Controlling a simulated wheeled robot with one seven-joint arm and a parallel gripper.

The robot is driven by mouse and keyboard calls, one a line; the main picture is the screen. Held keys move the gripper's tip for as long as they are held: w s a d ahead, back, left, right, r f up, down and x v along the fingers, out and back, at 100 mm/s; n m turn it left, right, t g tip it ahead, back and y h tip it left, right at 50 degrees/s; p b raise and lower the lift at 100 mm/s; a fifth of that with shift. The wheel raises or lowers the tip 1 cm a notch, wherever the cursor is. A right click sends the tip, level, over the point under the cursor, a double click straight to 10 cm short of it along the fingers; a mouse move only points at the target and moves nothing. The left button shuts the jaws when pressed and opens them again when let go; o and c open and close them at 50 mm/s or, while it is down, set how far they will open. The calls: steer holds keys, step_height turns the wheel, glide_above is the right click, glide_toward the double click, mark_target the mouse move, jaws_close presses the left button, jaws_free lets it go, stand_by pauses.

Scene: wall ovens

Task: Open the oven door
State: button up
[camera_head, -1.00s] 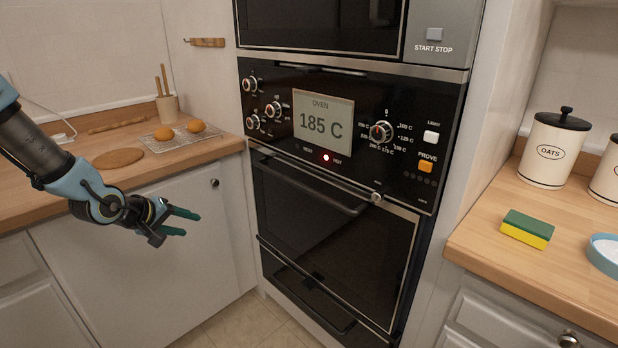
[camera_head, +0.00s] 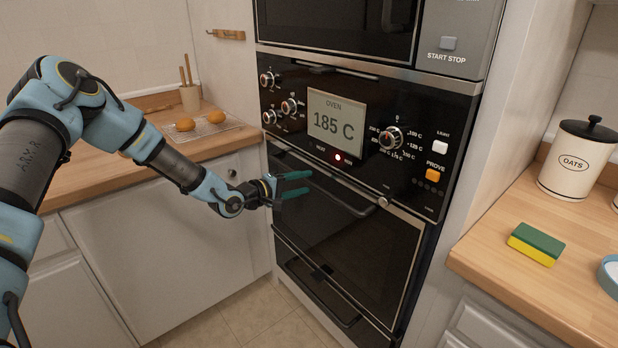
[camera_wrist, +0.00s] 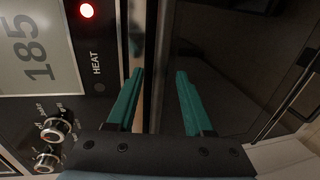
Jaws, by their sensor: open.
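The oven door (camera_head: 340,250) is a dark glass panel in the wall oven, below the control panel, and it is shut. Its dark bar handle (camera_head: 335,190) runs along the door's top edge. My gripper (camera_head: 308,182) is open, with green fingers pointing right, in front of the left end of the handle. In the wrist view the two fingers (camera_wrist: 160,95) are spread, with the panel's lower edge and dark door face between and beyond them. I cannot tell whether the fingers touch the handle.
The control panel (camera_head: 410,135) reads 185 C, with knobs and a lit red lamp. A second drawer-like door with a handle (camera_head: 325,293) lies below. Counters flank the oven; the right one holds a sponge (camera_head: 536,243) and an oats canister (camera_head: 572,160).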

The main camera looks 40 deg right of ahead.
steer(key=shift+d+f, duration=0.25)
steer(key=shift+d, duration=1.05)
steer(key=shift+s, duration=0.1)
steer(key=shift+c, duration=0.3)
jaws_close()
